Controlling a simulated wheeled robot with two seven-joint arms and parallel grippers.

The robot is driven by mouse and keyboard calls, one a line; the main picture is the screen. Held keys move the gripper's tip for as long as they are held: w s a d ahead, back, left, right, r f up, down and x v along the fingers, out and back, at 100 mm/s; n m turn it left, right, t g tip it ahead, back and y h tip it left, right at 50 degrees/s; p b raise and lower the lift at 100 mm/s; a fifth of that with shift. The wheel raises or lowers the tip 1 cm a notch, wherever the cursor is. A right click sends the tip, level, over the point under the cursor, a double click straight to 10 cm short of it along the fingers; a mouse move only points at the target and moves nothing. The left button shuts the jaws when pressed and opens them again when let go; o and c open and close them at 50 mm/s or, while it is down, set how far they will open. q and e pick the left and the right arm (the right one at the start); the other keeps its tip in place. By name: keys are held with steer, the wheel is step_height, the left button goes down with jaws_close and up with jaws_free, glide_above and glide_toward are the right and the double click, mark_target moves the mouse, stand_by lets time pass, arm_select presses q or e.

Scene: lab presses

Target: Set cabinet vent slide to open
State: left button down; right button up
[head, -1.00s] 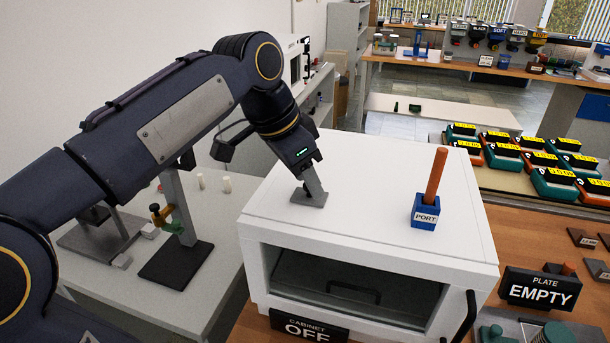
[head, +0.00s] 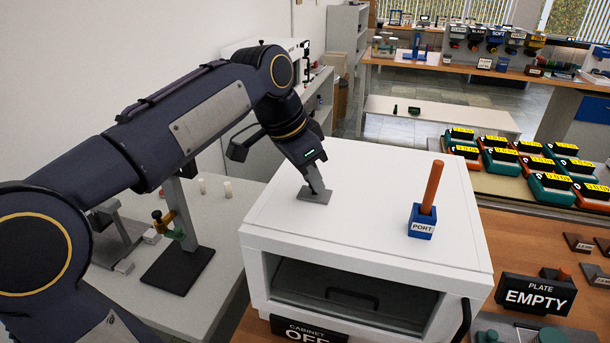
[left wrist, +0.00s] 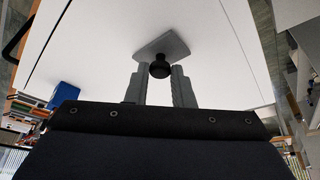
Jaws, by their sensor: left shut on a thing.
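The cabinet (head: 370,245) is a white box with a dark front window. On its white top lies a small grey vent slide plate (head: 312,196), left of the blue PORT block. In the left wrist view the plate (left wrist: 172,46) carries a round black knob (left wrist: 160,69). My left gripper (head: 316,190) reaches down from the left onto the slide. In the left wrist view its two grey fingers (left wrist: 160,77) are shut on the knob, one on each side. The fingers hide part of the slide in the head view. My right gripper is not in view.
A blue PORT block (head: 422,222) with an upright orange rod (head: 432,186) stands on the cabinet top at right. A CABINET OFF sign (head: 305,332) is at the lower front. A PLATE EMPTY sign (head: 537,291) stands at right. The cabinet top around the slide is clear.

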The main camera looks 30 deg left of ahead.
mark_target(299, 193)
arm_select(q)
steer(key=shift+w+a+r, duration=0.1)
steer(key=shift+w+a, duration=0.15)
steer(key=shift+w, duration=0.65)
steer(key=c, duration=1.3)
jaws_free()
steer(key=shift+w, duration=0.1)
steer(key=shift+o, duration=0.2)
steer(key=v, duration=0.7)
steer(key=shift+s+r+p, duration=0.2)
steer(key=shift+r+p, duration=0.1)
steer(key=shift+p, duration=0.1)
steer(key=shift+a, duration=0.1)
